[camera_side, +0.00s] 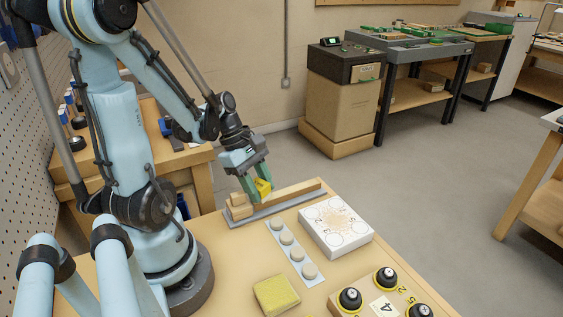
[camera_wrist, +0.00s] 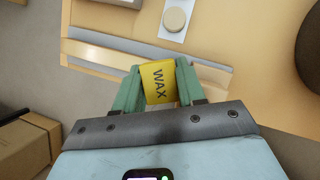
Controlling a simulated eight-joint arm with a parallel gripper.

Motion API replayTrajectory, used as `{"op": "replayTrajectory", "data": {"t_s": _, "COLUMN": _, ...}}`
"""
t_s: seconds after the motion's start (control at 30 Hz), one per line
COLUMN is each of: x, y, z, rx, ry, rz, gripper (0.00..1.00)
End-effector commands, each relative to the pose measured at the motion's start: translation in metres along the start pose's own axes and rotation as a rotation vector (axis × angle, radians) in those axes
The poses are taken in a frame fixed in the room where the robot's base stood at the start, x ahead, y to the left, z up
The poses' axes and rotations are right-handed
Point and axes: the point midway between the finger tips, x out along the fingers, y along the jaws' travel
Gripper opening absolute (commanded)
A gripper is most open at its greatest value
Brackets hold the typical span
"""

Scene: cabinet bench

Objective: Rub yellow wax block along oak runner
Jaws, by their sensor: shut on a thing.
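The yellow wax block (camera_side: 264,187) is held between the green fingers of my gripper (camera_side: 256,186). In the wrist view the block (camera_wrist: 159,83) shows the word WAX, and my gripper (camera_wrist: 157,85) is shut on it from both sides. The oak runner (camera_side: 297,191) is a long pale wooden strip lying on a grey base plate (camera_side: 243,221) at the bench's far edge. In the wrist view the runner (camera_wrist: 100,54) passes behind the block. The block is at or just over the runner's middle; I cannot tell whether they touch.
A white box with printed circles (camera_side: 336,226) lies right of the runner. A strip with several round pads (camera_side: 293,250), a yellow sponge-like block (camera_side: 276,295) and a board with black knobs (camera_side: 386,280) are nearer. Bare bench top lies between them.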

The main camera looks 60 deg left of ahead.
Motion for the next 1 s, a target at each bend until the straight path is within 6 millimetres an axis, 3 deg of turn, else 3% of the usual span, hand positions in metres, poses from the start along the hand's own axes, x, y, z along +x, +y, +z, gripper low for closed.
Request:
{"op": "replayTrajectory", "data": {"t_s": 0.03, "x": -0.002, "y": -0.024, "z": -0.008, "rx": -0.019, "ry": 0.035, "rz": -0.096, "gripper": 0.15}}
{"op": "replayTrajectory", "data": {"t_s": 0.17, "x": -0.001, "y": -0.021, "z": -0.007, "rx": -0.019, "ry": 0.034, "rz": -0.097, "gripper": 0.15}}
{"op": "replayTrajectory", "data": {"t_s": 1.0, "x": 0.013, "y": 0.034, "z": 0.013, "rx": -0.013, "ry": 0.031, "rz": -0.091, "gripper": 0.16}}
